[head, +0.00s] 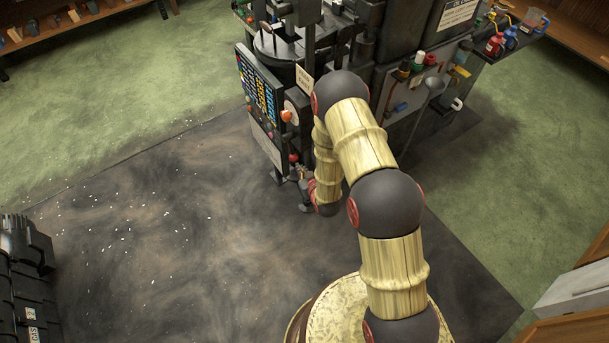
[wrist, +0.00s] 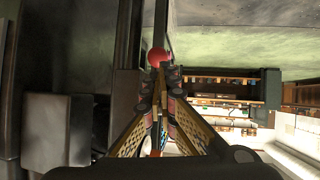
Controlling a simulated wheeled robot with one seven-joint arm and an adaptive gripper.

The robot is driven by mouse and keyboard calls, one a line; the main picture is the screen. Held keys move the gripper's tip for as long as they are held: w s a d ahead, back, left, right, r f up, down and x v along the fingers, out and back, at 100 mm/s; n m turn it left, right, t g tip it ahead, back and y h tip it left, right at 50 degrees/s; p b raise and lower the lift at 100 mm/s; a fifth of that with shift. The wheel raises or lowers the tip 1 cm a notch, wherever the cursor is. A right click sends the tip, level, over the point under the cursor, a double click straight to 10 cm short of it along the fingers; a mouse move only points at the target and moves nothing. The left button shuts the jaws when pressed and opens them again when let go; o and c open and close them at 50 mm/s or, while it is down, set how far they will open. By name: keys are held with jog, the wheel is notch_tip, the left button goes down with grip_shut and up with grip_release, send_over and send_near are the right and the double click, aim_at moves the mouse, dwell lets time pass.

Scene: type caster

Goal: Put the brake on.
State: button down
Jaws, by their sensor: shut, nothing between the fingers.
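A red ball knob (head: 293,157) sits low on the side of the dark casting machine (head: 264,142), below its panel. In the wrist view a red ball knob (wrist: 157,57), seemingly the same one, shows just beyond my fingertips, with a dark bar behind it. I cannot tell if this is the brake handle. My gripper (wrist: 160,78) is shut and empty, its fingertips together right at the knob; whether they touch it I cannot tell. In the head view my gripper (head: 301,176) is small and partly hidden by my arm, just below the knob.
The machine's panel has coloured keys (head: 258,85) and an orange knob (head: 286,116). Tools and bottles hang on its right side (head: 428,75). A dark case (head: 25,275) stands at lower left. The dark floor mat (head: 150,230) between is clear apart from small scraps.

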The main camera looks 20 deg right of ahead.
aim_at(294, 160)
jog(key=b+x, duration=0.2)
jog(key=x, duration=0.5)
jog(key=shift+w+f, duration=0.2)
jog(key=shift+f, duration=0.15)
